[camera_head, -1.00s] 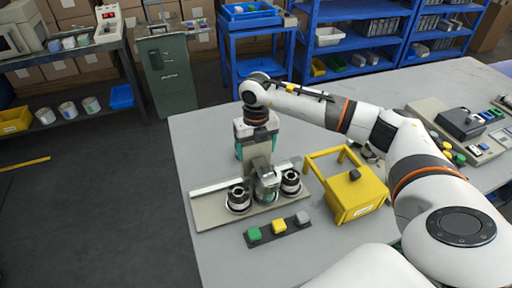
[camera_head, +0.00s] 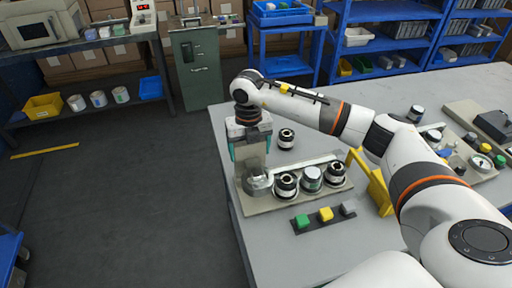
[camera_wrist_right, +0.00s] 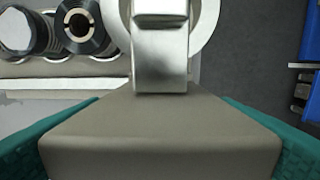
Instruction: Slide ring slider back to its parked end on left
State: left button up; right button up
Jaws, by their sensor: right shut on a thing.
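The ring slider (camera_head: 254,155) is a grey-beige block with a metal bracket and ring at its foot. It stands at the left end of the flat wrapper base (camera_head: 262,206), left of the three black-and-white rolls (camera_head: 311,178). My right gripper (camera_head: 250,142) is shut on the block from above. In the right wrist view the block (camera_wrist_right: 160,140) fills the space between the teal fingertips, with the bracket (camera_wrist_right: 160,60) beyond it. Part of the ring is hidden behind the bracket. My left gripper is not in view.
A strip with green, yellow and grey buttons (camera_head: 325,214) lies in front of the base. A yellow frame (camera_head: 378,190) stands to the right, partly behind my arm. A loose roll (camera_head: 286,138) stands behind the base. The table's left edge is close to the slider.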

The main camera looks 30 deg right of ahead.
jog(key=shift+a, duration=0.1)
jog(key=o, duration=1.3)
jog(key=shift+w+a, duration=0.1)
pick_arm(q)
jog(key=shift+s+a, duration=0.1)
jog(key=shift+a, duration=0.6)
pick_arm(e)
jog(key=shift+a, duration=0.1)
notch_tip(320, 180, up, 12)
jog(key=shift+r+b, duration=0.1)
jog(key=shift+b, duration=0.95)
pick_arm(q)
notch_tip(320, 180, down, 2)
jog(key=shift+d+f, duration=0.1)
